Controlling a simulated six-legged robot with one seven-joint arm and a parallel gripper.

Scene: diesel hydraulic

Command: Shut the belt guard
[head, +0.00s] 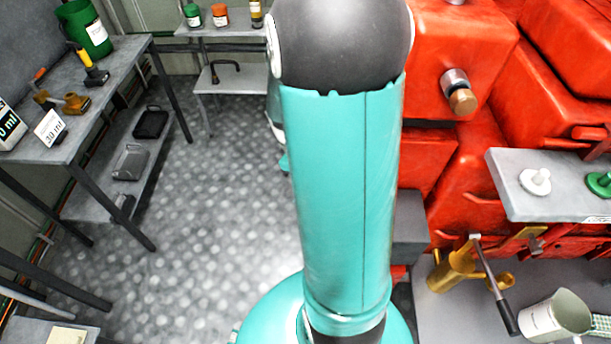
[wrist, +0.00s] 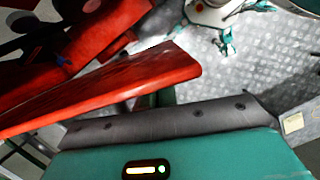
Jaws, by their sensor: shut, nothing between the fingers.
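A long red panel (wrist: 120,84), which looks like the belt guard, crosses the left and middle of the wrist view. It stands out apart from the red machine part (wrist: 85,42) behind it, with a dark gap between them. My gripper (wrist: 158,98) is in the wrist view; its teal body and grey edge fill the bottom. The fingers are mostly hidden behind the near edge of the red panel, close to it; I cannot tell whether they touch. They are shut and empty. In the head view my arm hides the middle, and neither the gripper nor the guard can be made out clearly.
Red machinery (head: 460,180) fills the right of the head view. A grey shelf (head: 550,205) and a lower bench with a brass pump and a metal jug (head: 555,318) stand before it. A workbench (head: 75,110) is at left. The patterned floor (head: 200,220) between is clear.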

